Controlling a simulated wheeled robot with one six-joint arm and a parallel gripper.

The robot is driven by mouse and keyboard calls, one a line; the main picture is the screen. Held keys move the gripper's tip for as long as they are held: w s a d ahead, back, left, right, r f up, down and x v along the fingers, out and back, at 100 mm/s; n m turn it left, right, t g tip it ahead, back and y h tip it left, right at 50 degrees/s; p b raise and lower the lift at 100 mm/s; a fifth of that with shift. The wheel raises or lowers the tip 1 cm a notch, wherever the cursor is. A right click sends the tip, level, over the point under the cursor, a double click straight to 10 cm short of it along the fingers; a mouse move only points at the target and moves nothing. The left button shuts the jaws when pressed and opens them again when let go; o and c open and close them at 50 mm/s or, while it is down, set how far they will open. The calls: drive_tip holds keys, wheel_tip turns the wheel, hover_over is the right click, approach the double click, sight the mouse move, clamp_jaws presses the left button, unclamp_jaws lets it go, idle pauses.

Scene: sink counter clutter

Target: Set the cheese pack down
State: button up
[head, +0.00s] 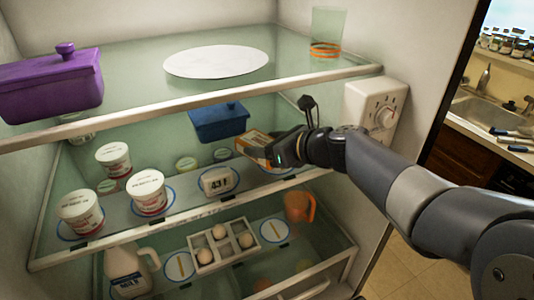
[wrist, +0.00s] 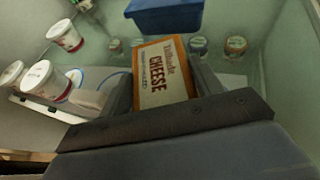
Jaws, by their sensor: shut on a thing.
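The cheese pack (wrist: 162,78) is an orange and cream box with the word CHEESE on it. My gripper (wrist: 160,92) is shut on it, with one finger on each side, in the wrist view. In the head view the pack (head: 254,143) is at the end of my gripper (head: 268,150), over the right part of the fridge's middle shelf (head: 120,215). My gripper hides part of it there. I cannot tell whether its underside touches the shelf.
The upper shelf edge (head: 200,103) runs above; a control box (head: 375,110) is on the right wall.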

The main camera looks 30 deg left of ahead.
drive_tip(key=shift+f+b, duration=0.7)
drive_tip(key=shift+f, duration=1)
drive_tip(key=shift+f, duration=0.2)
drive_tip(key=o, duration=1.1)
drive_tip(key=shift+r, duration=0.1)
drive_tip(key=shift+r, duration=0.25)
drive_tip(key=b+v, duration=0.1)
drive_tip(key=v, duration=0.6)
drive_tip(key=shift+s+d+f, duration=0.1)
drive_tip(key=shift+d, duration=0.2)
